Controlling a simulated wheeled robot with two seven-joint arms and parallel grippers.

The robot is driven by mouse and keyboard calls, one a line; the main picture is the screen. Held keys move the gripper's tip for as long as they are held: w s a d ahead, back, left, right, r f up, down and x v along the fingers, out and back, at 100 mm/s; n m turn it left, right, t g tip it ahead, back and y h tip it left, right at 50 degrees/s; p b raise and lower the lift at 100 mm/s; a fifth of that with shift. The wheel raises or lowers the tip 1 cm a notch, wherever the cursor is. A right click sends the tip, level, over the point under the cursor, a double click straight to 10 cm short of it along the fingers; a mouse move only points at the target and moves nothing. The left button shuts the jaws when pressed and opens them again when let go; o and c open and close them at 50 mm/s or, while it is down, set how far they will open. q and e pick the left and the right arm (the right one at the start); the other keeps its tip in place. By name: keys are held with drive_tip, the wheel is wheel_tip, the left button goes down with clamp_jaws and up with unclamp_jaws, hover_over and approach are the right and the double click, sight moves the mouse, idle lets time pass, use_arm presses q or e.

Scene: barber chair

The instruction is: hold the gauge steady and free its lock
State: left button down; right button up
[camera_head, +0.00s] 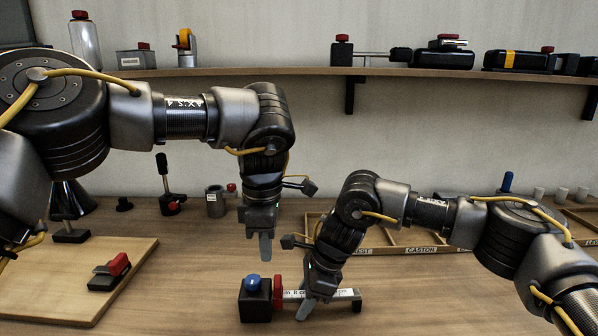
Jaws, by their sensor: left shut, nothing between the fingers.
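The gauge lies on the bench at bottom centre. It has a black block (255,304) with a blue knob (253,282) on top, a red disc (278,292) beside the block, and a pale marked bar (341,295) running right to a dark end piece. I cannot tell which part is its lock. My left gripper (265,250) is shut and empty, pointing down above and behind the block, apart from it. My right gripper (306,309) is down at the bar, just right of the red disc, with one finger in front of it. Its other finger is hidden, so its grip is unclear.
A wooden board (45,300) with a red-topped black clamp (109,272) lies at left. A labelled divided tray (400,238) stands behind my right arm. Small fixtures, including a grey cylinder (215,203), stand at the back. A wall shelf (270,72) holds several tools.

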drive_tip(key=shift+o, duration=0.8)
